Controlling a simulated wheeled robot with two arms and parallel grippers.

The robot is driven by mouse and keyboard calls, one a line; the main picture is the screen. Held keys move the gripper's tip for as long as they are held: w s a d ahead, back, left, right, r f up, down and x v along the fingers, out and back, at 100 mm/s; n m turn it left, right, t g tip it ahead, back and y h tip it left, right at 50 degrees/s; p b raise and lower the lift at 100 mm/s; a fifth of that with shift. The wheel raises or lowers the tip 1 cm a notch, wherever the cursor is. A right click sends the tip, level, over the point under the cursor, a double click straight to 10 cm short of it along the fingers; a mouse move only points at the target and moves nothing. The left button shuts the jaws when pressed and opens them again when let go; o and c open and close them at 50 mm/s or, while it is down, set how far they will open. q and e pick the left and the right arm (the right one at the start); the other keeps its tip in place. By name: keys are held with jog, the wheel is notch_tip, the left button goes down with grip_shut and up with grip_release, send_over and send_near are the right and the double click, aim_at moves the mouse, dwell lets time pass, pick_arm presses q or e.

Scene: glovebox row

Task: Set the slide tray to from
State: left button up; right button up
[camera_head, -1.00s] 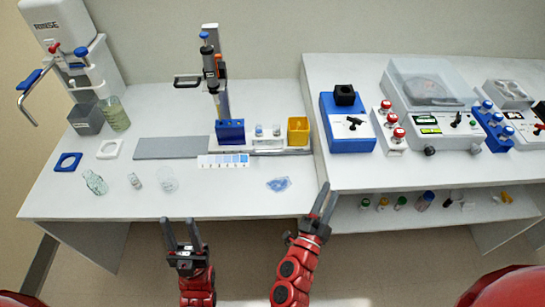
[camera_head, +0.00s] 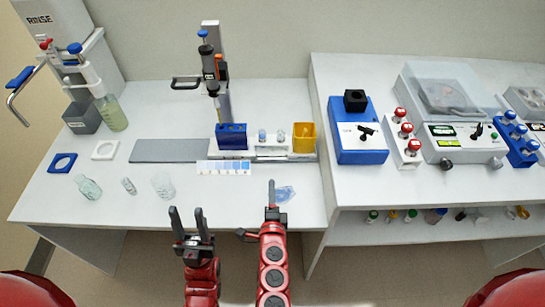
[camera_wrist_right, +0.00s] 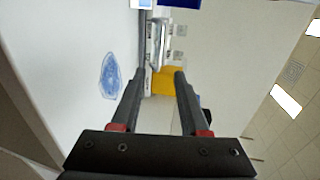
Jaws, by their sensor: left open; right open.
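The slide tray (camera_head: 272,158) is a pale strip at the right end of a grey flat track (camera_head: 170,151). It carries a blue rack (camera_head: 232,138) at its left, two small vials and a yellow cup (camera_head: 304,138) at its right. My right gripper (camera_head: 271,187) is above the table's front part, seen edge-on, short of the tray. In the right wrist view its open fingers (camera_wrist_right: 159,76) point toward the yellow cup (camera_wrist_right: 165,84), with nothing held. My left gripper (camera_head: 187,213) is open and empty before the table's front edge.
A blue puddle (camera_head: 285,194) lies beside my right gripper. A pipette stand (camera_head: 215,80) rises behind the rack, and a colour strip (camera_head: 223,167) lies before it. A higher bench with a blue switch box (camera_head: 358,135) is at the right.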

aim_at(272, 159)
jog(key=x, duration=1.4)
jog(key=shift+w+d+f, duration=0.1)
jog(key=shift+w+f, duration=0.05)
jog(key=shift+w, duration=0.5)
grip_shut()
dwell(0.5)
